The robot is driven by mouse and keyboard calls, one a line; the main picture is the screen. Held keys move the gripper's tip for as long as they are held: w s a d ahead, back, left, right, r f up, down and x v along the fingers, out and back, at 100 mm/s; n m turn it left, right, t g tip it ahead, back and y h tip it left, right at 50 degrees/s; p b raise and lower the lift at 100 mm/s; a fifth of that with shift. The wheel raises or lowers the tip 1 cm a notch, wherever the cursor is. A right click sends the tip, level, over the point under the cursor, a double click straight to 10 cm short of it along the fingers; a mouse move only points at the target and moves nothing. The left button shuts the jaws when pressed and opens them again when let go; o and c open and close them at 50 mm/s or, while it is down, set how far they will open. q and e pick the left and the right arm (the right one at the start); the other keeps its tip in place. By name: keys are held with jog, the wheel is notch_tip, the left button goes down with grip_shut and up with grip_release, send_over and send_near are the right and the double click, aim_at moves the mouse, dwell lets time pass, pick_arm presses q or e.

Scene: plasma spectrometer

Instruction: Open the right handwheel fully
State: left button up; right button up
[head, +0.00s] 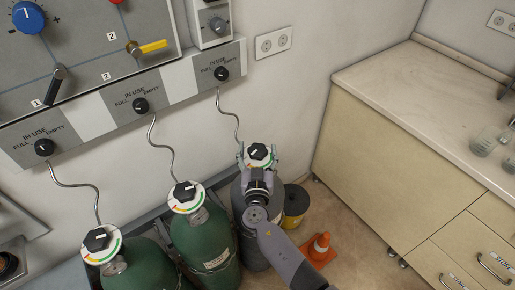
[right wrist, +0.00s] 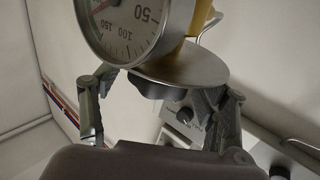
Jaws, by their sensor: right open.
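The right handwheel (head: 258,151) is a black knob on a white dial with a coloured band, on top of the rightmost, dark grey cylinder (head: 243,222). My right gripper (head: 258,158) is open at this handwheel, with one finger on each side of the dial. In the right wrist view, the open fingers of my right gripper (right wrist: 157,108) stand on either side below a round metal disc (right wrist: 185,66). A pressure gauge (right wrist: 122,25) sits close above them. I cannot tell whether the fingers touch anything. My left gripper is not in view.
Two green cylinders (head: 205,243) with similar handwheels stand to the left. A wall panel (head: 100,112) with knobs and thin pipes is behind. A yellow-and-black container (head: 295,203) and an orange cone (head: 320,246) are on the floor. A counter (head: 410,85) stands at right.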

jog(key=shift+w, duration=0.1)
jog(key=c, duration=1.2)
